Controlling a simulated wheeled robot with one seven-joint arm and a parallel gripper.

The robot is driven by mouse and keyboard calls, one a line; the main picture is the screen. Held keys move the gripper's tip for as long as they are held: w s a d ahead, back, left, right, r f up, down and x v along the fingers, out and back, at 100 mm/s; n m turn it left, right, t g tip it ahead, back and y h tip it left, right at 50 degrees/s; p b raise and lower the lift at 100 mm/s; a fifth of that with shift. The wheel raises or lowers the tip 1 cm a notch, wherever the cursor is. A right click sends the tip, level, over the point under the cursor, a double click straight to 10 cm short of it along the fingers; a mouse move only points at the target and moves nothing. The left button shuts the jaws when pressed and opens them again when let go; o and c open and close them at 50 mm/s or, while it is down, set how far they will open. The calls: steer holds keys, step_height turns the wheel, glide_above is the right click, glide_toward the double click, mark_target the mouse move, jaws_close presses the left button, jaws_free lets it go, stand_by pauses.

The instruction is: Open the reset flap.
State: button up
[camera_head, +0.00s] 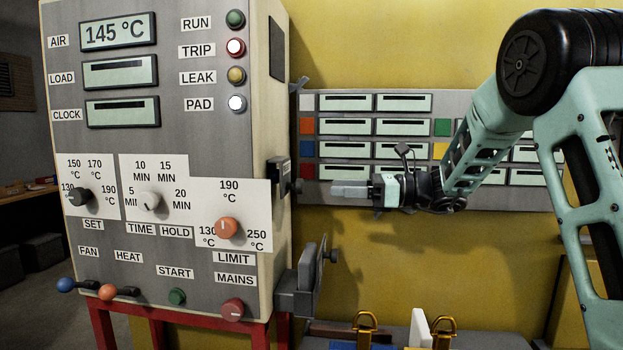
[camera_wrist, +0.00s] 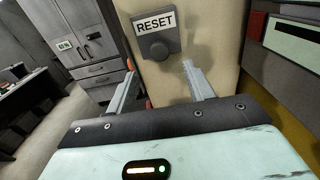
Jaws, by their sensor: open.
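The reset flap (camera_wrist: 158,47) is a dark grey plate with a round knob, under a white RESET label, on the oven's cream side wall in the wrist view. In the head view it shows edge-on as a dark piece (camera_head: 283,176) on the cabinet's right side, with its knob sticking out to the right. It appears to lie against the wall. My gripper (camera_head: 338,189) points left toward that side, slightly right of the knob and apart from it. In the wrist view its two grey fingers (camera_wrist: 160,85) are spread and empty, with the flap beyond and between them.
A second grey fitting with a latch (camera_head: 305,283) juts from the oven side below the flap. The oven front panel (camera_head: 180,130) carries displays, lamps and knobs. A wall board (camera_head: 345,200) with several label windows stands behind my gripper. Brass-coloured hooks (camera_head: 365,325) show below.

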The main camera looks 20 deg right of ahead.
mark_target(303, 186)
steer(key=p+x, duration=0.2)
steer(key=x, duration=0.5)
steer(key=shift+a, duration=0.1)
jaws_close()
